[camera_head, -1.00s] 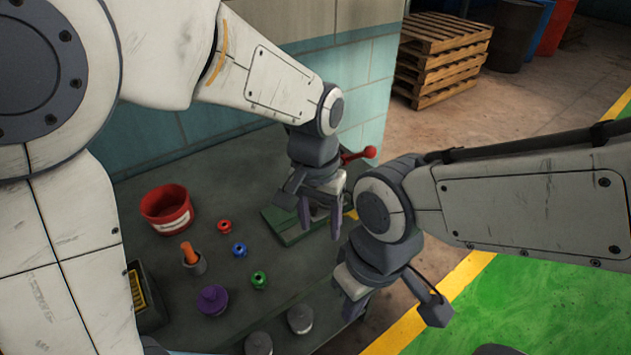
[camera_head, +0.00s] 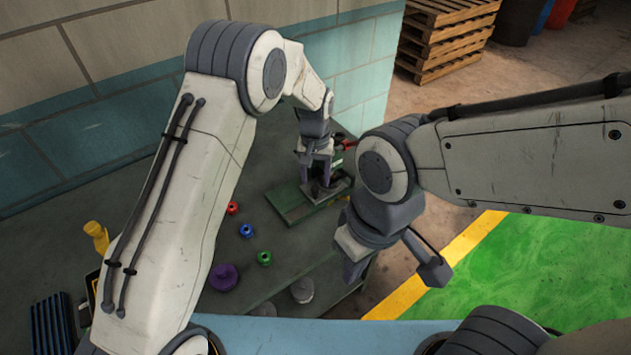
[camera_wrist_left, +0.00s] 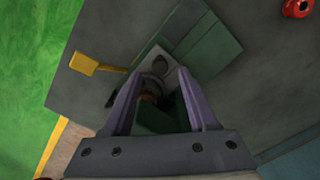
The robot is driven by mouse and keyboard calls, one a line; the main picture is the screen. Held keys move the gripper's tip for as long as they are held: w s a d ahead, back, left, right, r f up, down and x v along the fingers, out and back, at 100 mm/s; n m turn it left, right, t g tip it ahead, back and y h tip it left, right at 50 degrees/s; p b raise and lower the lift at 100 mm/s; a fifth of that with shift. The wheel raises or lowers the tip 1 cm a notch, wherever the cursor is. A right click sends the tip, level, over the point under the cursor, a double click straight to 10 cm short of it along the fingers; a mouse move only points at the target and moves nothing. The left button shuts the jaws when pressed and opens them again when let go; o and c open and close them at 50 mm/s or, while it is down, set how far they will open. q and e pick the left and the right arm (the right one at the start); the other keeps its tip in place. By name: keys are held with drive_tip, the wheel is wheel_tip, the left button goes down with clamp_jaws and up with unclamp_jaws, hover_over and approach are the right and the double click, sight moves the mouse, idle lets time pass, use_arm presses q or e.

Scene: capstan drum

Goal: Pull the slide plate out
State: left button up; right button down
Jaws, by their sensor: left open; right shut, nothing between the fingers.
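The green fixture (camera_head: 285,203) lies near the table's right edge, its left part flat and bare. It also shows in the left wrist view (camera_wrist_left: 212,52), with a grey plate and round dark fittings on it. A flat yellow tab (camera_wrist_left: 92,63) on a short stem sticks out beside it; I cannot tell which part is the slide plate. My left gripper (camera_head: 320,184) points down over the fixture's right end. Its purple fingers (camera_wrist_left: 155,88) are apart with fixture parts seen between them; contact is unclear. My right gripper (camera_head: 352,273) is shut and empty, nearer the camera.
Red (camera_head: 232,208), blue (camera_head: 246,230) and green (camera_head: 264,257) spools, a purple knob (camera_head: 223,277) and a grey disc (camera_head: 302,289) stand on the dark table. A tiled wall rises behind. Pallets (camera_head: 447,38) stand on the floor beyond.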

sight(316, 188)
use_arm(q)
drive_tip(key=shift+f+p, duration=0.3)
drive_tip(key=shift+f, duration=1.35)
drive_tip(key=shift+c, duration=0.3)
clamp_jaws()
